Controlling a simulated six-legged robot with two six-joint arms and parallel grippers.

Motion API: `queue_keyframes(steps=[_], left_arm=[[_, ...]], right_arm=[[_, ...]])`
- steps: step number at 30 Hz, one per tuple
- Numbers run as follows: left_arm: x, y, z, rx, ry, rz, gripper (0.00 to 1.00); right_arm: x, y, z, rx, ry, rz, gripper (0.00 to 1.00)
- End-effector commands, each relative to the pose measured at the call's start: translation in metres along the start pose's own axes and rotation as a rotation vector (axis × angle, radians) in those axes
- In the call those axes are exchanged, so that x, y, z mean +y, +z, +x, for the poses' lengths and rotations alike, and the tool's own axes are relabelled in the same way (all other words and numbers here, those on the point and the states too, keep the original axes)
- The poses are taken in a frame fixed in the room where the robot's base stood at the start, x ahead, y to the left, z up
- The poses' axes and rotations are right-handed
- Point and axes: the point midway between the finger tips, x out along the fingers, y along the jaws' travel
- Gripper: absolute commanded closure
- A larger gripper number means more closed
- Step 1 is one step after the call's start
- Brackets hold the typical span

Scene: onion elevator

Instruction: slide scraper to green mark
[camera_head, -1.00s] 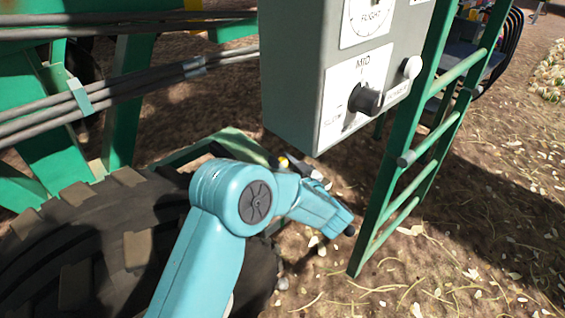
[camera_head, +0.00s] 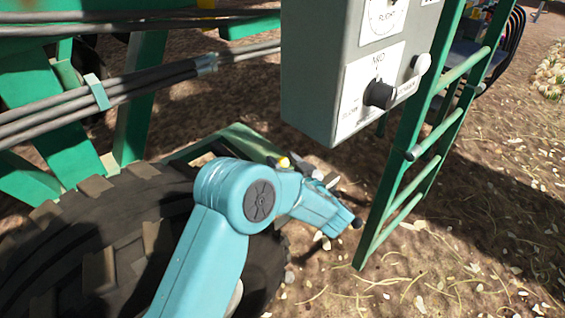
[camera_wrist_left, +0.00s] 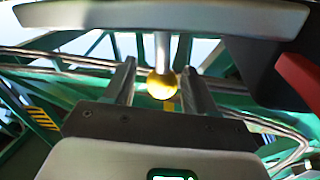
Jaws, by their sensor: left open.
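A yellow ball knob on a pale metal rod (camera_wrist_left: 161,86) is in the left wrist view. It sits between the two spread fingers of my left gripper (camera_wrist_left: 158,84), with gaps on both sides. In the head view a small yellow knob (camera_head: 283,162) shows just behind my teal left wrist, below the control box. Whether this knob belongs to the scraper cannot be told. My left gripper is open; its fingers are mostly hidden in the head view. No green mark can be picked out from the green frame. My right gripper is not in view.
A grey control box (camera_head: 310,90) with a black dial (camera_head: 379,94) hangs above my left wrist. A green ladder (camera_head: 408,165) stands to its right. A large tyre (camera_head: 90,245) and cable bundles (camera_head: 110,95) are at left. Straw-strewn ground is open at lower right.

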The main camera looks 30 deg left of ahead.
Motion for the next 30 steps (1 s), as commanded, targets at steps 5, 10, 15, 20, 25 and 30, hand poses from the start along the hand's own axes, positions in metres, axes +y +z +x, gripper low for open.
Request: queue_keyframes(steps=[5, 10, 15, 20, 25, 30], left_arm=[[0.000, 0.000, -0.001, 0.000, 0.000, 0.000, 0.44], [0.001, -0.002, -0.018, 0.000, 0.004, 0.001, 0.44], [0.001, -0.003, -0.060, 0.002, 0.007, 0.002, 0.44], [0.001, -0.003, -0.103, 0.002, 0.007, 0.002, 0.44], [0.001, -0.002, -0.140, 0.001, 0.004, 0.001, 0.44], [0.001, -0.001, -0.159, 0.001, 0.002, 0.001, 0.44]], right_arm=[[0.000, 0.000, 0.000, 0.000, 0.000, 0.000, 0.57], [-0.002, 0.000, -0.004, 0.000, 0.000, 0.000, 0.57], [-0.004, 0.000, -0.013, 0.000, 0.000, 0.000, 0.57], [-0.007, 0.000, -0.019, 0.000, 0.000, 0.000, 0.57], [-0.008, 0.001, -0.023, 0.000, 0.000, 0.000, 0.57], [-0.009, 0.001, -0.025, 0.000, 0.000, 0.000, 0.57]])
